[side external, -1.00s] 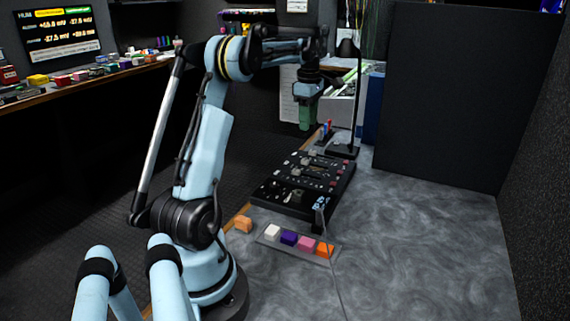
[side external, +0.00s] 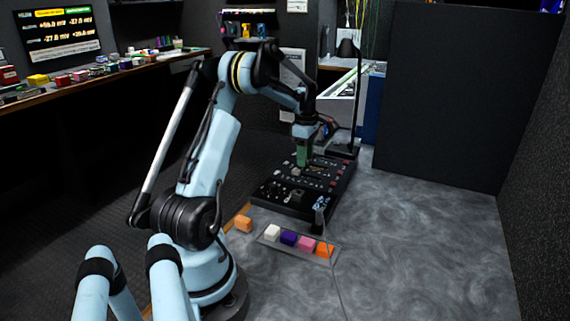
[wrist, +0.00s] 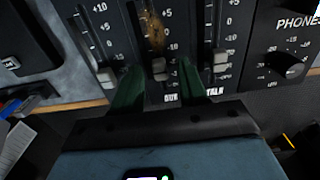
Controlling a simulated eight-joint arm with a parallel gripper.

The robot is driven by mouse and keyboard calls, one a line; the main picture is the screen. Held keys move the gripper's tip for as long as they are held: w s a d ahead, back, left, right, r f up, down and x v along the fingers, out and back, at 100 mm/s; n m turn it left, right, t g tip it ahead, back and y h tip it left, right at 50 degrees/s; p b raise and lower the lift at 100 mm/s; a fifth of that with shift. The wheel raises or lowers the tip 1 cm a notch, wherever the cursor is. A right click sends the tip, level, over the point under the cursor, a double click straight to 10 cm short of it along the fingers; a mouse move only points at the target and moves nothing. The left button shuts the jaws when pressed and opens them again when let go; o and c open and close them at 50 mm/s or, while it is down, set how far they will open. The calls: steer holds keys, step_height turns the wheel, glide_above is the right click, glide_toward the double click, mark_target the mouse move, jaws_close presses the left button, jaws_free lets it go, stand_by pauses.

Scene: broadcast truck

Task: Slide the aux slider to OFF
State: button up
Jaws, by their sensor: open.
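The black mixer panel (side external: 285,205) lies on the table and carries several sliders and knobs. In the wrist view, a pale slider cap (wrist: 158,67) sits near the low end of its slot, between the two green fingers of my gripper (wrist: 160,72). The fingers stand apart, one to each side of this cap; contact is not clear. Other slider caps show to the left (wrist: 106,76) and right (wrist: 220,60). The label below is partly hidden, so I cannot tell which slider is aux. In the side view, my gripper (side external: 303,158) points down at the panel's far part.
A tray (side external: 268,240) with white, purple, pink and orange blocks lies in front of the panel. A black lamp (side external: 357,100) stands behind the panel. The grey tabletop (side external: 420,240) to the right is clear.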

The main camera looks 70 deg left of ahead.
mark_target(293, 163)
steer(key=shift+f, duration=0.1)
steer(key=shift+c, duration=0.4)
jaws_close()
steer(key=shift+s+a, duration=1.5)
steer(key=shift+a, duration=0.05)
steer(key=shift+o, duration=0.4)
jaws_free()
steer(key=shift+d, duration=0.1)
steer(key=shift+w, duration=0.1)
step_height(293, 163, up, 12)
